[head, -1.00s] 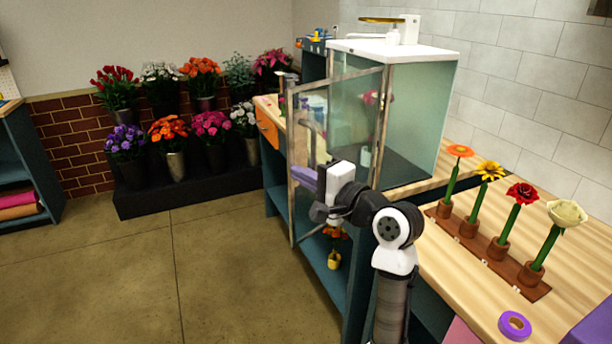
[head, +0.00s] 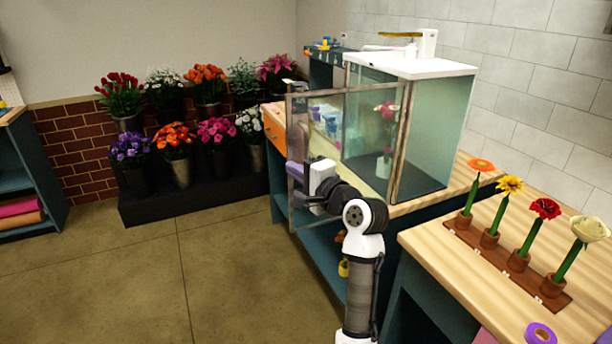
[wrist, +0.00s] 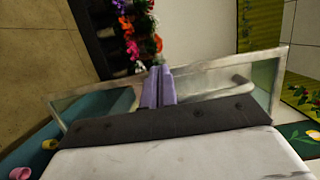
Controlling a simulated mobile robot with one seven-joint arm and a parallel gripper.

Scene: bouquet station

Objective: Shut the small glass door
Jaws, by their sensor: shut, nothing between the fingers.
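The small glass door (head: 345,140) has a thin metal frame and stands swung open from the front of the glass cabinet (head: 432,130). Its clear pane lets the counter items show through. A bar handle (wrist: 232,88) shows on the door in the wrist view. My gripper (head: 294,170) is at the outer, free-edge part of the door, below mid-height. Its purple fingers (wrist: 158,88) are together and empty, overlapping the door frame in the wrist view. I cannot tell whether they touch the door.
A red flower in a white vase (head: 384,165) stands inside the cabinet. To the right, a wooden worktop holds a rack (head: 505,262) of several flowers and a purple tape roll (head: 540,333). Potted flowers stand on a dark step (head: 195,204) at the back left. The floor (head: 130,285) at left is clear.

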